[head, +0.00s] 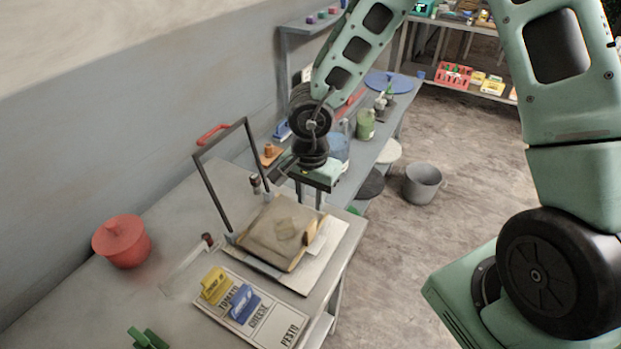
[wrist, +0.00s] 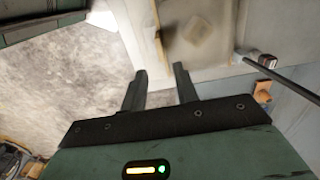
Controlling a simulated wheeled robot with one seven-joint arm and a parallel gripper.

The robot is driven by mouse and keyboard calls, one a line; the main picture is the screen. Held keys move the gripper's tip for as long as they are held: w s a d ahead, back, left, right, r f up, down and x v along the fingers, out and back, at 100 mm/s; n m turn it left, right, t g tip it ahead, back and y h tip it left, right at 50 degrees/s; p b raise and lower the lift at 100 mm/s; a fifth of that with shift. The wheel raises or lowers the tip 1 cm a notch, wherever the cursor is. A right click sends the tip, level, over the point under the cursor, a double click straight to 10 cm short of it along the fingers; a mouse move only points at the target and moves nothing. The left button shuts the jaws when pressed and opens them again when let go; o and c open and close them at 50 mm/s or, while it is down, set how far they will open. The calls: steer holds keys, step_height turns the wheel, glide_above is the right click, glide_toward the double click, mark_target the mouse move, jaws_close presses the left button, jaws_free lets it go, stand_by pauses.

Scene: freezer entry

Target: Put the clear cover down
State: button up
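The clear cover (head: 213,196) shows in the head view as a dark-edged frame. It stands raised and tilted back, with its lower ends at two small blocks on the left edge of a pale board (head: 325,245). Its clear pane can hardly be made out. A tan slab (head: 272,228) with a lighter patch lies on the board in front of it. My gripper (head: 308,198) is above the far end of the board, right of the cover and apart from it. In the wrist view the fingers (wrist: 160,88) are spread and empty, and a dark bar of the cover (wrist: 290,80) shows at right.
A red lidded pot (head: 122,242) stands left on the grey table. A label sheet (head: 270,322) with yellow (head: 215,284) and blue (head: 244,304) clips lies in front. Green jars (head: 365,124) stand on the bench beyond. A grey bucket (head: 422,183) is on the otherwise open floor.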

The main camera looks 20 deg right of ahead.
steer(key=w+a+r+n+t+y, duration=0.2)
steer(key=w+a+r+n+t, duration=0.15)
steer(key=a+r, duration=0.4)
steer(key=s+a+r+n+y, duration=0.3)
steer(key=s+a+r+n, duration=0.4)
steer(key=s, duration=0.1)
steer(key=s+d+r+n+g+h, duration=0.1)
steer(key=s+d+n+h, duration=0.1)
steer(key=s+d+n, duration=0.2)
steer(key=s+d+n+g+h, duration=0.2)
steer(key=s+d+n, duration=0.2)
steer(key=s, duration=0.7)
steer(key=shift+s+r, duration=0.25)
steer(key=shift+r, duration=0.1)
steer(key=shift+g, duration=0.25)
